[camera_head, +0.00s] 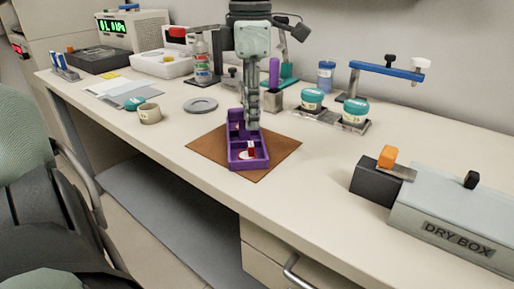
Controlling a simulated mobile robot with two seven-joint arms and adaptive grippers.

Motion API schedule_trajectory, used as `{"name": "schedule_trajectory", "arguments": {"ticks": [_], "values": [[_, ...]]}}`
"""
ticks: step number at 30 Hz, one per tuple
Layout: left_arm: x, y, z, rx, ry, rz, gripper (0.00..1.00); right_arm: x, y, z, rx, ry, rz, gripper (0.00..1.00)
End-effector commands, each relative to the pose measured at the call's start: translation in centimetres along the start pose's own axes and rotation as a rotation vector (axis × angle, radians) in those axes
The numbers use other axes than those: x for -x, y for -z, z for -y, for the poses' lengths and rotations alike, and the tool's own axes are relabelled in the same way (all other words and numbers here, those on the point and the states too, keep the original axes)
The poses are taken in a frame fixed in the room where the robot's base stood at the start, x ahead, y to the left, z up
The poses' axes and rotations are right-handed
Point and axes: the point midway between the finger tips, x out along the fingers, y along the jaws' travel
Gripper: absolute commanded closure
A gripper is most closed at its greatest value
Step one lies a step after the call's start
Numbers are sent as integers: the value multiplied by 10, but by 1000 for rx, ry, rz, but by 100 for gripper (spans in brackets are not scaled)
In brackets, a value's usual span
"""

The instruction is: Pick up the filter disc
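A small white disc (246,154), which looks like the filter disc, lies in the front part of a purple divided tray (248,166). A small red and white piece stands at the disc. My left gripper (252,127) points down at the back part of the tray, behind the disc. Its grey fingers line up in this view, so I cannot tell their gap or whether they hold anything. The fingers hide part of the tray. My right gripper is not in view.
The tray stands on a brown mat (205,145). Teal-lidded jars (354,114) stand behind right. A grey dry box (450,222) fills the right front. Bench surface between mat and dry box is clear.

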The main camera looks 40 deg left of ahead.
Motion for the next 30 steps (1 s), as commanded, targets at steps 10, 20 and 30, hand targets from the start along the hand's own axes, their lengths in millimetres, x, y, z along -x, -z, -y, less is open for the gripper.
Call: {"name": "schedule_trajectory", "arguments": {"ticks": [10,20,30], "values": [[-48,7,3,0,5,0,74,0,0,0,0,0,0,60],[-64,6,2,2,1,2,74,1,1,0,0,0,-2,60],[-63,6,2,2,1,2,100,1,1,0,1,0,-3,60]]}}
